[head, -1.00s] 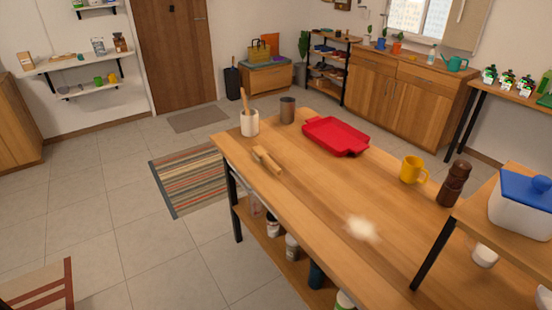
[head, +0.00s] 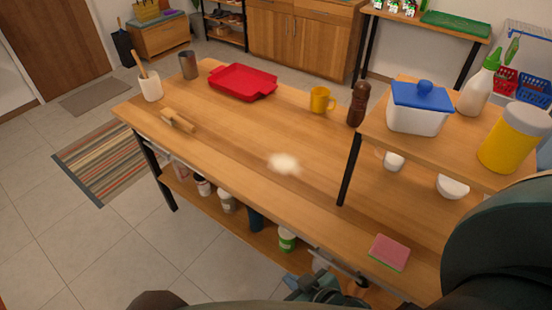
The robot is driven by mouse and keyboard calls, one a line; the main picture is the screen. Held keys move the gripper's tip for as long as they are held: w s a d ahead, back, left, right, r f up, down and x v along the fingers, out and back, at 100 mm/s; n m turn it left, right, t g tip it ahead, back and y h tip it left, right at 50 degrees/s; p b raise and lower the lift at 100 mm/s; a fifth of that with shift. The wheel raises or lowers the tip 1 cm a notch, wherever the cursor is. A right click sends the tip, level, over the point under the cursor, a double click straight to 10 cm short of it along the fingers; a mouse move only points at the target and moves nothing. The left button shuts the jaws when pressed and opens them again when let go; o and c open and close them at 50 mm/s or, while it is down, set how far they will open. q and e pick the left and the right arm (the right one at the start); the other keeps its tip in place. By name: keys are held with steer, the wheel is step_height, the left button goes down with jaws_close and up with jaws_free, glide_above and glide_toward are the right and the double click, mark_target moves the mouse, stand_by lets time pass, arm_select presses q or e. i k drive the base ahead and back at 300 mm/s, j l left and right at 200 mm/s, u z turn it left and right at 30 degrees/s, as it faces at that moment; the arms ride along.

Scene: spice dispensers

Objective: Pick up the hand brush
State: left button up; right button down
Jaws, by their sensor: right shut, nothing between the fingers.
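A small wooden piece with a paler end (head: 178,121) lies at the left end of the wooden table (head: 225,125), near its front edge. It looks like the hand brush, but its bristles are too small to make out. A pale, powdery heap (head: 283,163) lies mid-table. My right gripper (head: 318,287) is low at the bottom of the head view, by the table's front edge, far to the right of the wooden piece. It is shut and empty, and partly cut off. My left gripper is not in view.
A white utensil pot (head: 151,88), metal cup (head: 189,66), red tray (head: 242,82), yellow mug (head: 321,100) and pepper mill (head: 357,104) stand along the back. A raised shelf (head: 380,135) occupies the right. A pink sponge (head: 389,252) lies at the front right.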

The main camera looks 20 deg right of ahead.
mark_target(168, 115)
steer(key=z, duration=0.4)
steer(key=i+j+z, duration=0.1)
steer(key=z, duration=0.35)
steer(key=j+z, duration=0.5)
steer(key=z, duration=0.35)
steer(key=j+z, duration=0.3)
steer(key=j, duration=0.25)
steer(key=j+z, duration=0.25)
steer(key=j, duration=0.25)
steer(key=k+j, duration=0.1)
steer(key=j, duration=0.25)
steer(key=k+j+z, duration=0.1)
steer(key=j, duration=0.3)
steer(key=k+j, duration=0.1)
steer(key=j, duration=0.25)
steer(key=z, duration=0.05)
